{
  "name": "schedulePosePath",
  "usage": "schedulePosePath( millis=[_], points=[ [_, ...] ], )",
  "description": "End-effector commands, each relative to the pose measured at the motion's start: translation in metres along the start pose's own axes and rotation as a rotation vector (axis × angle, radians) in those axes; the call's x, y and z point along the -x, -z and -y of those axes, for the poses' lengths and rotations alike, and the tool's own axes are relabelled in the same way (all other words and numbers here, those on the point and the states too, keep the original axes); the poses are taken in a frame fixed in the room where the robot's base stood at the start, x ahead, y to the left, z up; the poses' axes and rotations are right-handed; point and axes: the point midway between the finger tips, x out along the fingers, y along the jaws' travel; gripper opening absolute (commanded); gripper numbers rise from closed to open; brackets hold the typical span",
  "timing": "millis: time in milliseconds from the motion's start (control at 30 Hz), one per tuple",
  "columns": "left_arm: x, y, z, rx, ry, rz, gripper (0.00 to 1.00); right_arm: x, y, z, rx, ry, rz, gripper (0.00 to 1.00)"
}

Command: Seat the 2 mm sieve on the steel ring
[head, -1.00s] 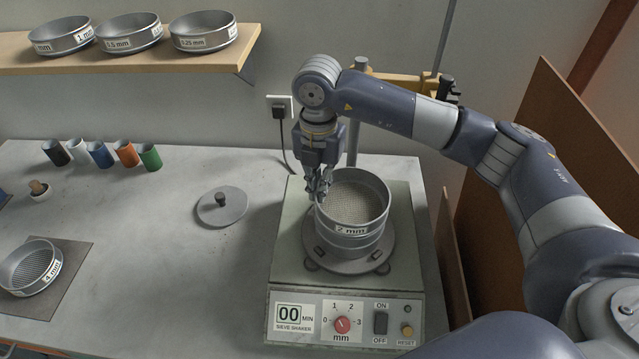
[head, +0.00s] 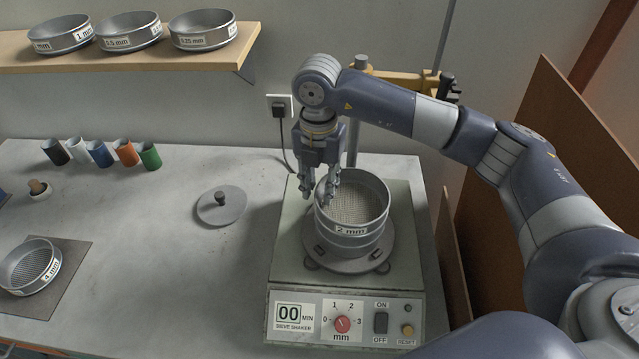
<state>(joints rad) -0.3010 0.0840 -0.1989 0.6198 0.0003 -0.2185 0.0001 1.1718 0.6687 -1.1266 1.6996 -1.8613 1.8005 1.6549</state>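The 2 mm sieve (head: 350,231), a round steel sieve with a mesh floor and a "2 mm" label facing front, sits level on top of the steel ring (head: 350,250) on the sieve shaker. My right gripper (head: 319,201) is at the sieve's left rim, pointing down. Its fingers are spread apart, one outside the rim and one over the inside; I see no contact with the wall. My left gripper is not in view.
The sieve shaker (head: 345,318) has its control panel in front. A grey lid (head: 221,206) lies left of it. A 4 mm sieve (head: 30,266) rests on a dark mat (head: 72,262). Several coloured cups (head: 101,153) stand behind. A wooden shelf (head: 130,62) holds three sieves.

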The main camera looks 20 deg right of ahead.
Motion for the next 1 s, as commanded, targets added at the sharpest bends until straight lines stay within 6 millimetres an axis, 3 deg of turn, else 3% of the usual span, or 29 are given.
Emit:
schedulePosePath(
  millis=[600,1000],
  points=[
    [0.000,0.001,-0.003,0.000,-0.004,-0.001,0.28,0.108,0.000,-0.001,0.000,-0.004,0.002,0.28],
    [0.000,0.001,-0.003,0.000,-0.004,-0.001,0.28,0.119,0.000,0.000,0.000,-0.002,0.001,0.28]
  ],
)
